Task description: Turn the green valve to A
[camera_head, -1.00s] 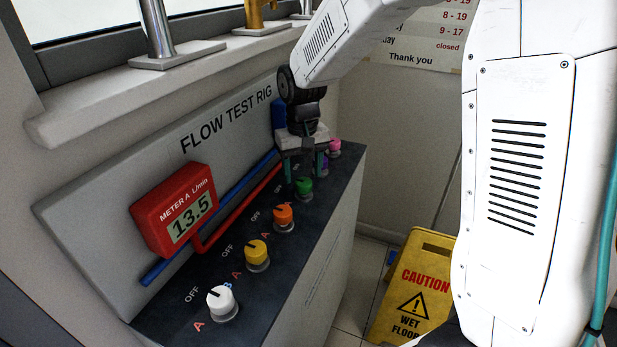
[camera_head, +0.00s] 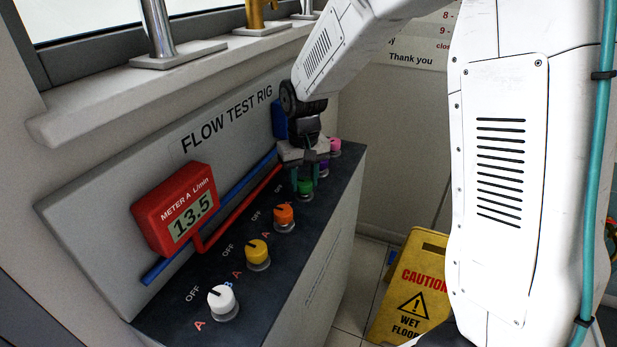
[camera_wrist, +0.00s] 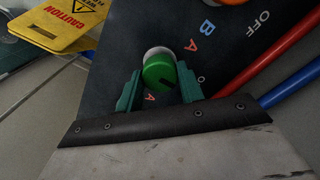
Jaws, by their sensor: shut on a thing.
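The green valve (camera_head: 305,187) is a round knob on the dark top of the flow test rig. It also shows in the wrist view (camera_wrist: 160,72), with a dark pointer notch on its face towards the lower right. My gripper (camera_head: 305,180) is lowered over it, its two green fingers on either side of the knob. In the wrist view the fingers of my gripper (camera_wrist: 162,88) are shut on the knob. A red letter A shows just below the knob in the wrist view; other markings around it are partly hidden by my gripper.
White (camera_head: 222,301), yellow (camera_head: 257,253) and orange (camera_head: 284,216) knobs stand in a row before the green one. Purple (camera_head: 322,168) and pink (camera_head: 334,146) knobs stand close beyond it. A red meter (camera_head: 175,210) reads 13.5. A yellow wet-floor sign (camera_head: 412,290) stands right of the rig.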

